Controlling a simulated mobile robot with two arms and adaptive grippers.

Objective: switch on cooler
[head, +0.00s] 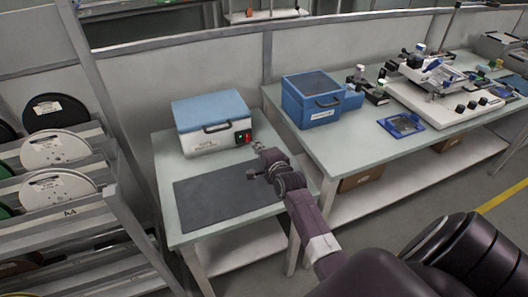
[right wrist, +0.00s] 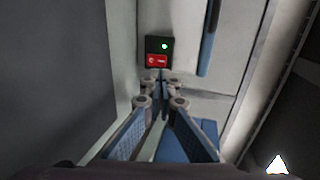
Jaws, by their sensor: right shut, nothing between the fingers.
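The cooler (head: 212,138), a white box with a blue lid and a dark front handle, stands at the back of the left table. Its black switch panel (head: 243,138) is at the right of its front. In the right wrist view the panel has a lit green light (right wrist: 164,46) above a red switch (right wrist: 157,61). My right gripper (head: 259,147) is just right of and in front of the panel. Its fingers (right wrist: 162,88) are shut and empty, with tips pointing toward the red switch; I cannot tell whether they touch it. My left gripper is out of view.
A dark mat (head: 228,190) lies on the table in front of the cooler. A blue box (head: 311,101) and a white machine (head: 448,100) stand on the longer table to the right. A rack with reels (head: 55,150) is at the left.

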